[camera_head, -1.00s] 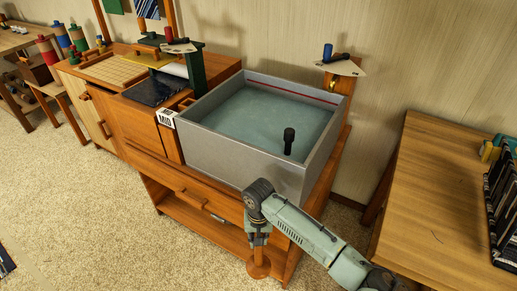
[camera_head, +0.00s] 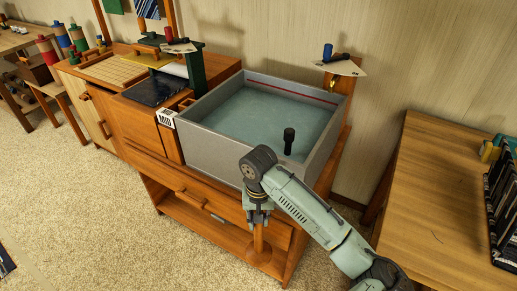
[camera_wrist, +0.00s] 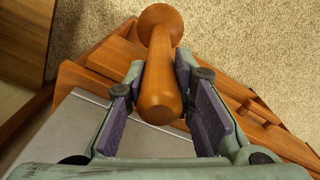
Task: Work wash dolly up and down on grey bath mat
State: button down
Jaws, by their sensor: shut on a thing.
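My gripper (camera_head: 258,213) hangs in front of the grey bath (camera_head: 215,150), outside its near wall. It is shut on an orange-brown wooden wash dolly (camera_wrist: 160,85), which has a long shaft and a round disc-like end. In the head view the dolly (camera_head: 259,240) hangs below the fingers, upright, disc end down, in front of the wooden cabinet. The bath holds bluish water with a red line along its back wall. I cannot make out a separate mat under the water.
A black-handled thing (camera_head: 289,141) stands in the bath near its right side. The bath rests on a wooden cabinet (camera_head: 185,193) with a MID label (camera_head: 166,118) at its left. A wooden table (camera_head: 445,205) stands to the right. Carpet is open at the left front.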

notch_tip(320, 180, up, 43)
dwell(2.1)
dwell(0.4)
